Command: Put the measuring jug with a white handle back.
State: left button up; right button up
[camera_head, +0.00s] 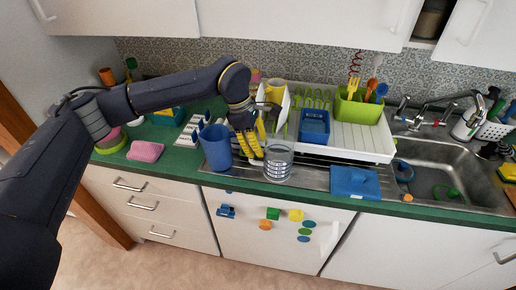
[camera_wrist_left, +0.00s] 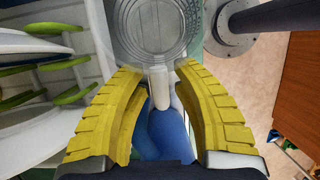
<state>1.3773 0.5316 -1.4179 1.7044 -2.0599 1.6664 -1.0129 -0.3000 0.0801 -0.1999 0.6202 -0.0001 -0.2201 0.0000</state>
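The measuring jug (camera_head: 278,163) is clear with dark markings and stands upright on the metal drainer near the counter's front edge. In the left wrist view the jug (camera_wrist_left: 160,28) is seen from above, with its white handle (camera_wrist_left: 160,90) pointing toward me. My left gripper (camera_head: 251,147) is at the jug's left side. In the left wrist view the yellow fingers (camera_wrist_left: 159,72) are open on either side of the handle, with narrow gaps visible. The handle is hidden in the head view. My right gripper is not in view.
A blue tumbler (camera_head: 216,148) stands close left of my gripper. Behind is a white dish rack (camera_head: 350,142) with plates, a blue tub (camera_head: 314,127) and a green utensil holder (camera_head: 358,107).

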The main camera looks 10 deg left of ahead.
pick_arm(q)
jog(key=v, duration=1.1)
jog(key=shift+r, duration=0.2)
jog(key=shift+s, duration=0.1)
jog(key=s+d, duration=0.2)
jog(key=s, duration=1.3)
jog(key=shift+s+d, duration=0.25)
jog(key=shift+d, duration=0.1)
jog(key=shift+s, duration=0.1)
